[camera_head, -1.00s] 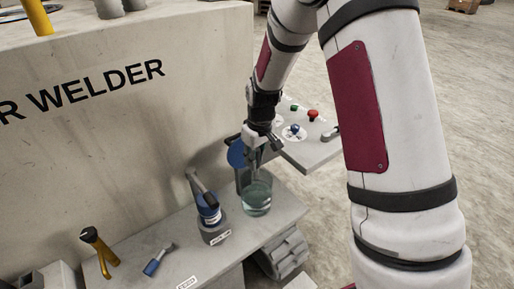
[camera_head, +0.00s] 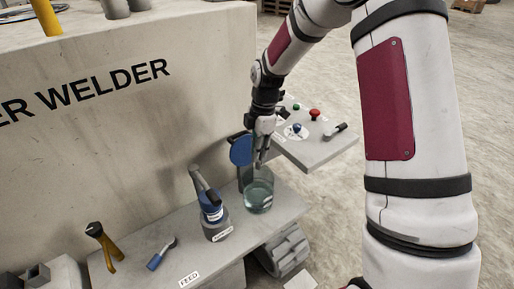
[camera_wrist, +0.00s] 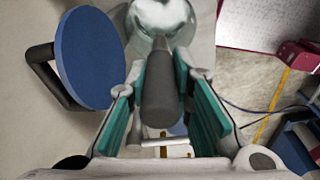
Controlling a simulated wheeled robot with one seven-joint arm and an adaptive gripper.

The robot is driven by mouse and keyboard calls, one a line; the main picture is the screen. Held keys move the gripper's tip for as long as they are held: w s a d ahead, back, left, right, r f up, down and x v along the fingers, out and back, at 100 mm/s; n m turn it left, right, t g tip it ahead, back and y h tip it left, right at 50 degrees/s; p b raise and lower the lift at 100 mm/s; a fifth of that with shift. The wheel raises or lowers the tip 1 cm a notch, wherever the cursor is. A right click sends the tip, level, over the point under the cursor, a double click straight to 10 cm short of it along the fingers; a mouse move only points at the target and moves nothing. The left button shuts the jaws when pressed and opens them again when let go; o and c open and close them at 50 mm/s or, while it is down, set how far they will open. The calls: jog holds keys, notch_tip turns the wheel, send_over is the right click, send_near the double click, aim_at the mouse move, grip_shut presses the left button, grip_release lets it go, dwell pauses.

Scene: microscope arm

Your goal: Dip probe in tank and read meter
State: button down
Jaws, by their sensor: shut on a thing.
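My gripper (camera_head: 261,158) is above the glass tank (camera_head: 258,196), a round clear vessel with greenish liquid at the bench's right end. In the wrist view, my gripper (camera_wrist: 163,110) is shut on the dark grey handle of the probe (camera_wrist: 160,85), between its green pads. The probe points toward the tank (camera_wrist: 165,14) at the top of that view. Whether its tip is in the liquid I cannot tell. A blue disc (camera_head: 241,150) on a dark grey mount stands just behind the tank; it shows large at the left of the wrist view (camera_wrist: 90,57). No meter reading is visible.
On the bench (camera_head: 200,252), a blue tool stands in a grey holder (camera_head: 217,230), left of the tank. A small blue-handled tool (camera_head: 161,254) and a yellow-legged tool (camera_head: 101,245) are further left. A panel with buttons (camera_head: 310,140) is behind right. A tall machine wall backs the bench.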

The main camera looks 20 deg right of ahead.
jog(key=shift+f+b, duration=2.65)
jog(key=shift+f, duration=4.55)
jog(key=shift+r, duration=0.1)
jog(key=shift+r+p, duration=2.8)
jog(key=shift+r, duration=4.65)
